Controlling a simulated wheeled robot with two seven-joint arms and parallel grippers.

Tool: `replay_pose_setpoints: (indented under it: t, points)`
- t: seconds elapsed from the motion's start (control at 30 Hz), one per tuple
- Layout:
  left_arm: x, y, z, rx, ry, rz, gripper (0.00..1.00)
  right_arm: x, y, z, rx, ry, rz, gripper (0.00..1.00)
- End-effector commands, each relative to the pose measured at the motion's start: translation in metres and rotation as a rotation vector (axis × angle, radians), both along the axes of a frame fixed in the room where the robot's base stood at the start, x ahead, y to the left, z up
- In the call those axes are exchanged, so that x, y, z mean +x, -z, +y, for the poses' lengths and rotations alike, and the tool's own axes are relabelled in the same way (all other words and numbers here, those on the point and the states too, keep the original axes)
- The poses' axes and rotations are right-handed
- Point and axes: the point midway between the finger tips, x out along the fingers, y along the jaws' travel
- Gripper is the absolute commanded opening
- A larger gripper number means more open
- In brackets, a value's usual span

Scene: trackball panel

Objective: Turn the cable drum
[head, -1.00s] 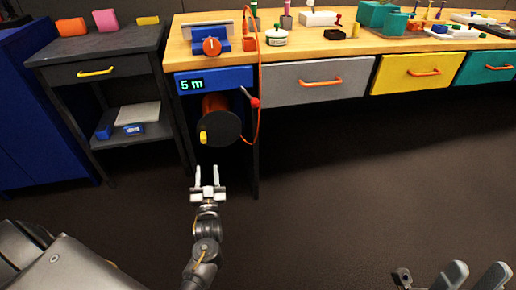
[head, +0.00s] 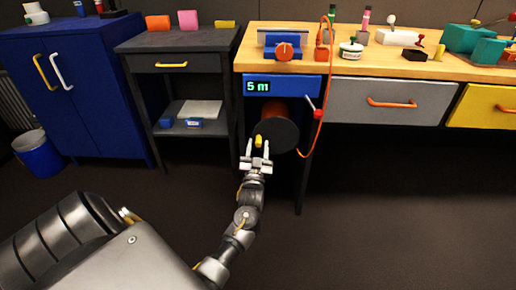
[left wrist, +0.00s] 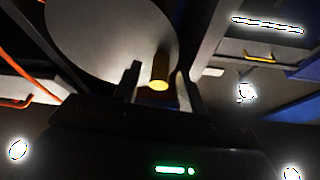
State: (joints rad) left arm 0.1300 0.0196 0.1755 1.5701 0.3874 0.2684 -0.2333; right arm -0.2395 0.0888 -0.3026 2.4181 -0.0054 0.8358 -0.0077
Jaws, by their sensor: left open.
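The cable drum (head: 281,134) is a dark disc with an orange-brown core, mounted under the workbench below a blue panel reading "5 m" (head: 258,87). Its yellow crank knob (head: 258,141) sticks out near the disc's left edge. My left gripper (head: 257,152) is open, its two pale fingers pointing at the drum, with the knob showing between them. In the left wrist view the knob (left wrist: 159,72) sits between the open fingers (left wrist: 158,85), and the drum face (left wrist: 105,40) shows behind. I cannot tell whether a finger touches the knob. My right gripper is out of view.
An orange cable (head: 320,95) hangs beside the drum from the bench. A red-tipped lever (head: 315,111) is right of the panel. A dark side table (head: 180,46) and blue cabinet (head: 68,105) stand at left. The floor in front is clear.

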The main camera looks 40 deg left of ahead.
Motion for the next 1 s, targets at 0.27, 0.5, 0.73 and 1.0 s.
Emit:
replay_pose_setpoints:
  t: [0.27, 0.5, 0.73, 1.0]
  points:
    - [0.0045, -0.0024, 0.0033, -0.001, 0.0, 0.001, 0.41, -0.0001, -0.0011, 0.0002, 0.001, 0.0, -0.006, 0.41]
    - [0.0043, -0.0023, 0.0032, 0.0, 0.0, 0.0, 0.23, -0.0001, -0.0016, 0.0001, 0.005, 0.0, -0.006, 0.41]
    - [0.0041, -0.0023, 0.0031, -0.001, 0.0, 0.001, 0.0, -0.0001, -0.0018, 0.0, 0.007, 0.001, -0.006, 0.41]
    - [0.0062, -0.0034, 0.0003, 0.006, 0.004, 0.006, 0.0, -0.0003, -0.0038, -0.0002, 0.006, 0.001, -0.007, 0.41]
